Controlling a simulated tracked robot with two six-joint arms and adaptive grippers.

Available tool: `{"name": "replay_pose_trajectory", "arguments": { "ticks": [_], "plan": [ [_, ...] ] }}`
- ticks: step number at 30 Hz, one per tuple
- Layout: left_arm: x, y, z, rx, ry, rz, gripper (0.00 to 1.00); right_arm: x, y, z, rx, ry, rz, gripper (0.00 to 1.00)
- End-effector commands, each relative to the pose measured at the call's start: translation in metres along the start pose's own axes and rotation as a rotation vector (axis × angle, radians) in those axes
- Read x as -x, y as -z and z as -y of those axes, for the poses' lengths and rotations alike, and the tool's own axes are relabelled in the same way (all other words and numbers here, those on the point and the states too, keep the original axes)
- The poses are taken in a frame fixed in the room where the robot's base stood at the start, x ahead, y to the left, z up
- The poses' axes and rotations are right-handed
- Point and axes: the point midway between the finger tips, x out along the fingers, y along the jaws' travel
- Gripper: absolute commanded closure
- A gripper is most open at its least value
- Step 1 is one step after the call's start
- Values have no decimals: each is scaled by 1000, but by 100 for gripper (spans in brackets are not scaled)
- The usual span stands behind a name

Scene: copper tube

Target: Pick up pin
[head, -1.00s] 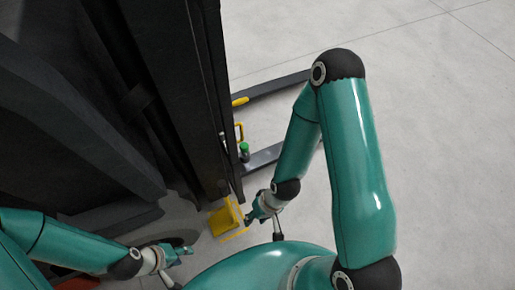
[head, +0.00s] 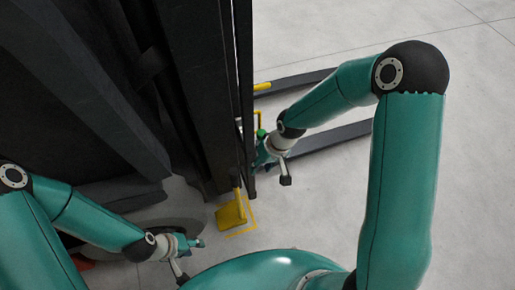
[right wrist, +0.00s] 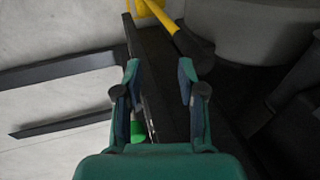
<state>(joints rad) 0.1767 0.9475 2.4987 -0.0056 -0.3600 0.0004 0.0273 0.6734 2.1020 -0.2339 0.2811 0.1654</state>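I cannot tell for sure which part is the pin. My right gripper (head: 262,154) is close to that green top. In the right wrist view the gripper (right wrist: 160,75) is open and empty. There the green part (right wrist: 138,131) shows behind and below its left finger, partly hidden by it. My left gripper (head: 198,242) is low at the left, away from these parts; its fingers are too small to judge.
A tall black mast (head: 205,95) stands directly left of my right gripper. Dark fork bars (head: 330,143) reach right over the floor. A yellow pedal-like part (head: 231,213) sits at the mast's foot. Pale floor (head: 325,215) is open at the right.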

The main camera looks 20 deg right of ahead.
Motion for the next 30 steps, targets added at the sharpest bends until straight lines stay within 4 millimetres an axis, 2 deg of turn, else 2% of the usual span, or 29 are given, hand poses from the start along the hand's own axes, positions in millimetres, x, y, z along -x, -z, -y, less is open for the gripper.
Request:
{"name": "replay_pose_trajectory", "arguments": {
  "ticks": [1, 4, 6, 10, 12, 13, 17, 27, 30],
  "plan": [
    [-32, 0, 12, 0, 0, 0, 60, 2, 29, -4, 37, -42, -40, 60],
    [-54, 0, 19, 0, 0, 0, 60, 41, 64, -7, 66, -136, -82, 60],
    [-63, 1, 23, 0, 0, -1, 60, 66, 78, -9, 67, -190, -107, 60],
    [-73, 1, 26, 0, 0, -1, 60, 100, 92, -13, 53, -258, -141, 60],
    [-66, 1, 24, 0, 0, -1, 60, 120, 97, -8, 59, -269, -162, 60],
    [-66, 1, 24, 0, 0, -1, 60, 122, 99, -7, 59, -272, -167, 60],
    [-69, 1, 25, 0, 0, -1, 60, 112, 102, -11, 58, -277, -169, 60],
    [-80, 1, 29, 0, 0, -1, 60, 43, 113, -30, 59, -276, -167, 60],
    [-82, 1, 30, 0, 0, -1, 60, 29, 117, -34, 59, -276, -168, 60]
  ]
}}
